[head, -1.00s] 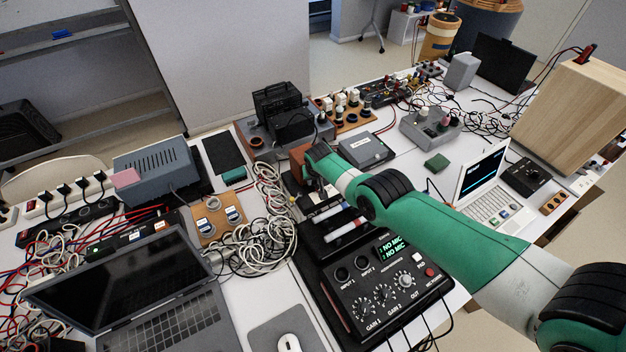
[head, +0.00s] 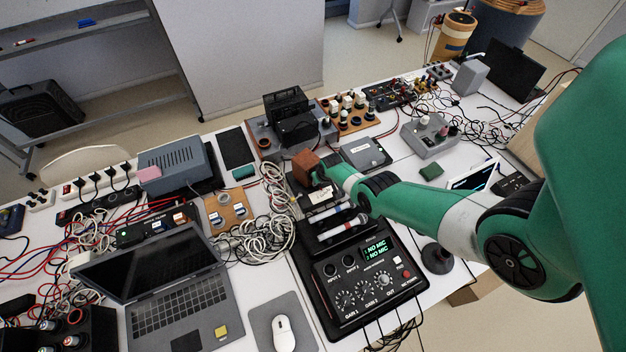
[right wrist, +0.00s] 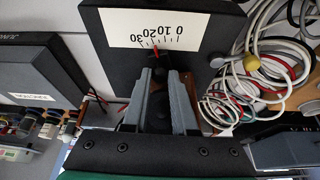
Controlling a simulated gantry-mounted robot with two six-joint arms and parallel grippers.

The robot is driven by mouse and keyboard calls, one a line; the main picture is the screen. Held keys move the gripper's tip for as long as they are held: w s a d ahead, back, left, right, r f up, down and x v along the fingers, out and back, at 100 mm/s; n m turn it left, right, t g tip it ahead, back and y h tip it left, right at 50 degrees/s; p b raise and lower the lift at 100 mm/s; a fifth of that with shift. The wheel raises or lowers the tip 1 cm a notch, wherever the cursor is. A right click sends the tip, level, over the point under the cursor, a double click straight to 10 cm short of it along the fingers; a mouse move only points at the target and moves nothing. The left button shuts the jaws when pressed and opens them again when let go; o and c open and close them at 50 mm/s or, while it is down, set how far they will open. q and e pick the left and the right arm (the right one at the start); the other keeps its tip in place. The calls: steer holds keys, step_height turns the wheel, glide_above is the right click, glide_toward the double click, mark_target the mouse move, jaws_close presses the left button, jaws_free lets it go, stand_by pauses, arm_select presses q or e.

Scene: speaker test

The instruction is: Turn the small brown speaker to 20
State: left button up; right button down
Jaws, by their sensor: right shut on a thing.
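The small brown speaker (head: 304,164) stands on a dark base (head: 327,203) near the middle of the table in the head view. My right gripper (head: 318,178) reaches it from the right and is shut on it. In the right wrist view the gripper's grey fingers (right wrist: 160,76) flank the speaker's dark front; brown shows beside the fingers. A white scale plate (right wrist: 160,26), upside down there, reads 0, 10, 20, 30. A red pointer (right wrist: 155,47) ends close to the 20; its exact mark is too small to tell. My left gripper is not in view.
Microphones (head: 345,228) and a black mixer (head: 372,280) lie in front of the base. Tangled white cables (head: 265,225) lie on the left, also close to the gripper in the wrist view. A grey box (head: 365,153) stands right of the speaker.

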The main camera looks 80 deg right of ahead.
steer(key=shift+d+r, duration=0.1)
steer(key=c, duration=1)
jaws_free()
steer(key=p+v, duration=1)
steer(key=v, duration=0.1)
steer(key=shift+r+p, duration=0.25)
steer(key=shift+p, duration=0.1)
steer(key=shift+s, duration=0.1)
